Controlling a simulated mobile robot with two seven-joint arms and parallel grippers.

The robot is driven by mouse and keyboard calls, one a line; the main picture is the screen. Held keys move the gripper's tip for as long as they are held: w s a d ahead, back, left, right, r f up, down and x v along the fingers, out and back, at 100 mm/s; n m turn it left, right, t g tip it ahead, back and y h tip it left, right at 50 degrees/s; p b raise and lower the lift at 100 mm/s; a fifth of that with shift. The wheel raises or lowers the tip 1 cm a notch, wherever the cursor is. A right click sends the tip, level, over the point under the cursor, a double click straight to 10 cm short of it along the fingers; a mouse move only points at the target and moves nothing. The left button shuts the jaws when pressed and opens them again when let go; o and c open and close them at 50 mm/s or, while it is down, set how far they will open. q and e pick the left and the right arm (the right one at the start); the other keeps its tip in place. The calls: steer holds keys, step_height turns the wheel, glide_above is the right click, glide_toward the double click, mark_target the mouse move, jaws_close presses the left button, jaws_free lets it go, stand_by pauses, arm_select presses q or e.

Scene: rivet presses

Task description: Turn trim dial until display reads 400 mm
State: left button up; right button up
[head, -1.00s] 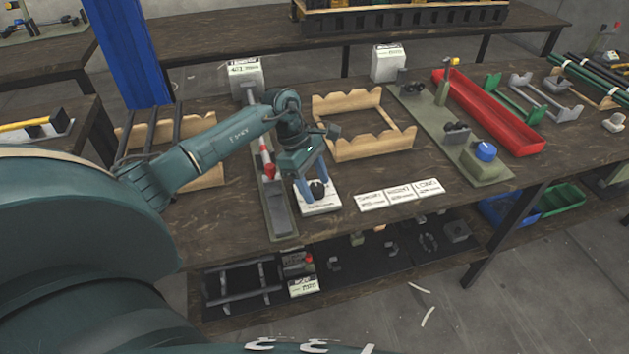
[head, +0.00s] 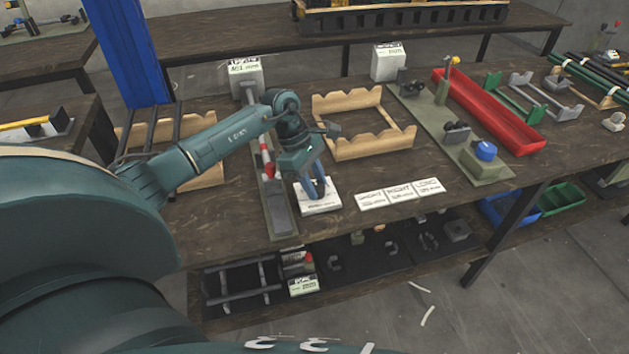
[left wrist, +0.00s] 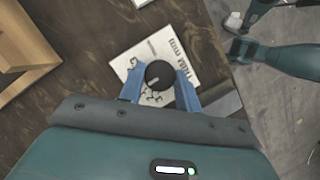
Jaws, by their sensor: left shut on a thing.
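The trim dial is a round black knob with a pale pointer line (left wrist: 159,74), seen in the left wrist view on a white printed plate (left wrist: 185,48). The plate also shows in the head view (head: 318,208) near the bench's front edge. My left gripper (head: 317,193) points down and is shut on the dial, with one blue finger on each side of it in the left wrist view (left wrist: 160,80). In the head view the fingers hide the dial. The display is a pale box (head: 233,76) at the back of the press; its digits are too blurred to read surely.
A green-grey rail with a red-and-white rod (head: 267,160) lies just left of the plate. A wooden frame (head: 365,153) stands behind right, and white label cards (head: 400,193) lie to the right. A lower shelf with parts is below the bench edge.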

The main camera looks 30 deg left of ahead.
arm_select(q)
steer(key=n+t, duration=0.1)
steer(key=n, duration=0.2)
steer(key=shift+s+n, duration=0.1)
steer(key=shift+n, duration=0.2)
steer(key=o, duration=1)
steer(key=shift+c, duration=0.2)
steer(key=shift+r, duration=0.1)
steer(key=v, duration=1.3)
steer(key=shift+s+b, duration=0.15)
steer(key=shift+b, duration=0.2)
steer(key=shift+d, duration=0.2)
